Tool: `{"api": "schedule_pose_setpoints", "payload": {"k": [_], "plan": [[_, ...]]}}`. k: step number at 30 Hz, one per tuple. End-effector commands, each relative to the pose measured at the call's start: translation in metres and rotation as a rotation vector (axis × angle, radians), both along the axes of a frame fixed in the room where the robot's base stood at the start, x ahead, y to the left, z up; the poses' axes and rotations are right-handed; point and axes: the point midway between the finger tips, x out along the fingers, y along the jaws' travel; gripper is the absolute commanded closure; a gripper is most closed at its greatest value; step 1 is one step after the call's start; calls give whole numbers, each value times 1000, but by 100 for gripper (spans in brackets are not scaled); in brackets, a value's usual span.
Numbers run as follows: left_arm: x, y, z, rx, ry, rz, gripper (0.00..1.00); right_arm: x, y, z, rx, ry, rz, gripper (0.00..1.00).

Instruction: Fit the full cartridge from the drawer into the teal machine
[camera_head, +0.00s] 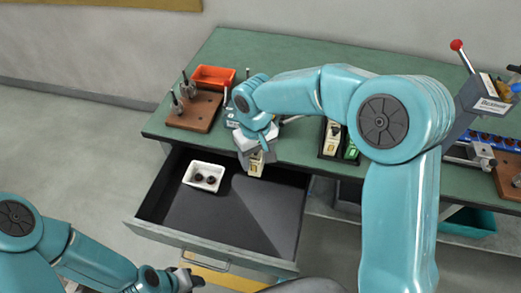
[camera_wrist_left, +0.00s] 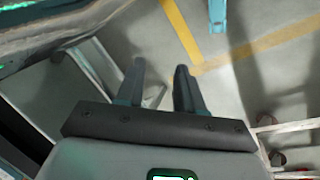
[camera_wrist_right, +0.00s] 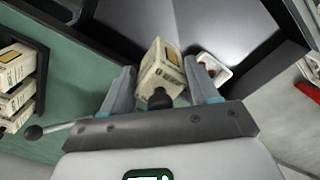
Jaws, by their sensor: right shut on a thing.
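A cream box-shaped cartridge (camera_head: 256,163) is held by my right gripper (camera_head: 256,148) over the back of the open drawer (camera_head: 235,215). In the right wrist view the cartridge (camera_wrist_right: 160,72) sits between the two fingers of the right gripper (camera_wrist_right: 160,92), with a dark round knob at its near end. My left gripper (camera_head: 188,281) is low at the front left, beside the drawer; its fingers are apart and empty in the left wrist view (camera_wrist_left: 158,92). A machine (camera_head: 478,100) with a red-knobbed lever stands at the table's right; its colour looks grey, with my arm close by.
A white tray (camera_head: 191,181) with dark round pieces is in the drawer. Behind it are a brown block (camera_head: 197,119) with metal pegs and an orange bin (camera_head: 211,78). A black holder (camera_head: 326,153) with cream boxes stands mid-table. The drawer's front is bare.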

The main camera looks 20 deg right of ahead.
Motion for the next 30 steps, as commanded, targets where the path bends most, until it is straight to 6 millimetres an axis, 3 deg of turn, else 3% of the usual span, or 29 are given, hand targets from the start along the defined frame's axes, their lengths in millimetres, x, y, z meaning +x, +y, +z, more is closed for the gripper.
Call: {"api": "schedule_pose_setpoints", "payload": {"k": [14, 23, 30], "plan": [[0, 0, 0, 0, 0, 0, 63, 0, 0, 3, 0, 0, -1, 75], [0, 0, 0, 0, 0, 0, 63, -22, -51, -1, -1, 1, -179, 75], [0, 0, 0, 0, 0, 0, 63, -24, -54, -2, 0, -1, -194, 75]]}}
